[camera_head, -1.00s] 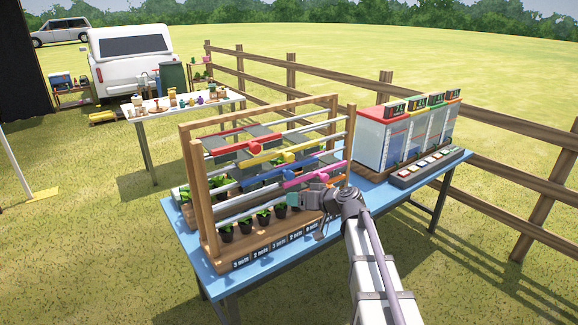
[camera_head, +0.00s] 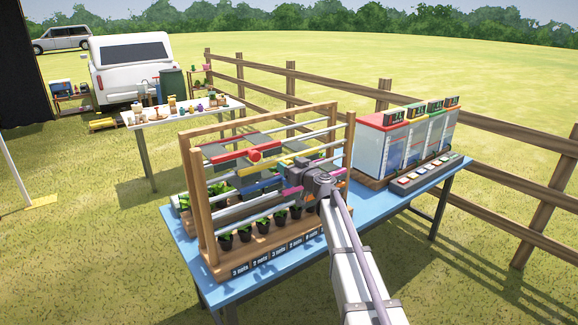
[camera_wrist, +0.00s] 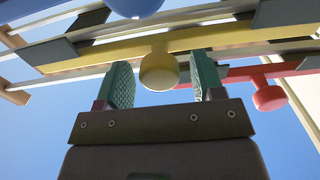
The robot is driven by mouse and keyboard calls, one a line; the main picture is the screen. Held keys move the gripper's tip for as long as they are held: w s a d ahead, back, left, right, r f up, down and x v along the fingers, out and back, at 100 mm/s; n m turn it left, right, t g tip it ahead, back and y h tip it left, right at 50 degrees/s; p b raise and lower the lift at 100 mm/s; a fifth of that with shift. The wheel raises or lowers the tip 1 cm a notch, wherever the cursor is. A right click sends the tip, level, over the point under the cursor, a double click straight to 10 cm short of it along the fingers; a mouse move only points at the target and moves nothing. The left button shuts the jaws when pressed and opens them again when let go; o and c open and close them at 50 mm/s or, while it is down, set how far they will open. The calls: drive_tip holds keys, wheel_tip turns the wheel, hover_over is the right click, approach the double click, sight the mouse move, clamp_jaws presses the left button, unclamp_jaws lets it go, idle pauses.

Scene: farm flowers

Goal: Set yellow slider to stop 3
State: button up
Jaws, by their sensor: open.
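The yellow slider (camera_wrist: 210,39) is a yellow bar with a round yellow knob (camera_wrist: 159,71), on one rail of the wooden frame (camera_head: 197,190). In the wrist view the knob sits between the two teal fingers of my gripper (camera_wrist: 158,84), with a gap on each side. My gripper is open. In the head view my gripper (camera_head: 296,180) is at the front of the frame and hides the knob and much of the yellow bar.
The red slider (camera_head: 255,155) is on a rail above, and its knob shows in the wrist view (camera_wrist: 270,97). A blue knob (camera_wrist: 134,5) is close to my gripper. Potted plants (camera_head: 245,233) stand below. Clear tanks (camera_head: 385,150) and a button panel (camera_head: 425,172) stand right.

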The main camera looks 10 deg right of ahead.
drive_tip(key=shift+w+a, duration=0.15)
drive_tip(key=shift+w, duration=0.2)
drive_tip(key=shift+s, duration=0.1)
drive_tip(key=c, duration=1.1)
clamp_jaws()
